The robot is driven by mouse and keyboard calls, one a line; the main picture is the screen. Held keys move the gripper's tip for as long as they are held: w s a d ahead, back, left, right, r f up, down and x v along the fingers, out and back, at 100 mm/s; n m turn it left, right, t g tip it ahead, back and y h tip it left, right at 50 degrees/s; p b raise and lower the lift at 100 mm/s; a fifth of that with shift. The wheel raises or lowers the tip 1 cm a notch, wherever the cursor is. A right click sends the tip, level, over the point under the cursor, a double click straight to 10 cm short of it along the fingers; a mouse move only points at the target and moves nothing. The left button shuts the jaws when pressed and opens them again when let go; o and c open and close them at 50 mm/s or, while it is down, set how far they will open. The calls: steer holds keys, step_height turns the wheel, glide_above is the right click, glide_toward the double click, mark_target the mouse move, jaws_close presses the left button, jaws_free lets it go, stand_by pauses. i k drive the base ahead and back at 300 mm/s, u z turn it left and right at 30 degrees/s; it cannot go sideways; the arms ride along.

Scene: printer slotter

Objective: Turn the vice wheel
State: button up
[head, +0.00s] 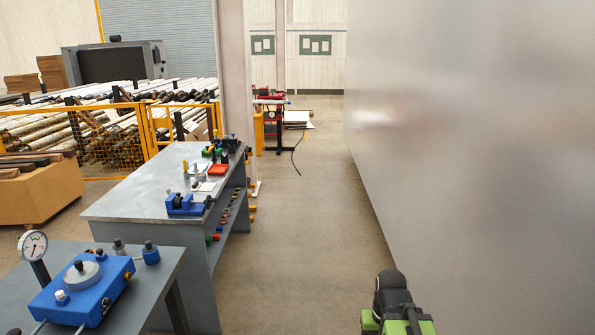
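A small blue device that looks like a vice (185,205) sits near the front right of the long grey workbench (130,203). A dark part shows at its right end; it is too small to tell whether this is the wheel. A larger blue device with a grey round top (85,285) stands on the nearer table at bottom left, beside a round dial gauge. Green and black parts of my arm show at the bottom edge, right of centre, well apart from both benches. My gripper's fingers are not visible.
A large grey wall-like surface (480,150) bounds the right side. The aisle floor (300,220) between it and the benches is clear. A yellow fence (90,145) and racks of bars stand at left. A red tray (218,169) lies farther back on the workbench.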

mark_target(208, 201)
steer(key=i, duration=2.05)
steer(key=u, duration=0.75)
steer(key=k, duration=0.1)
steer(key=u, duration=2.8)
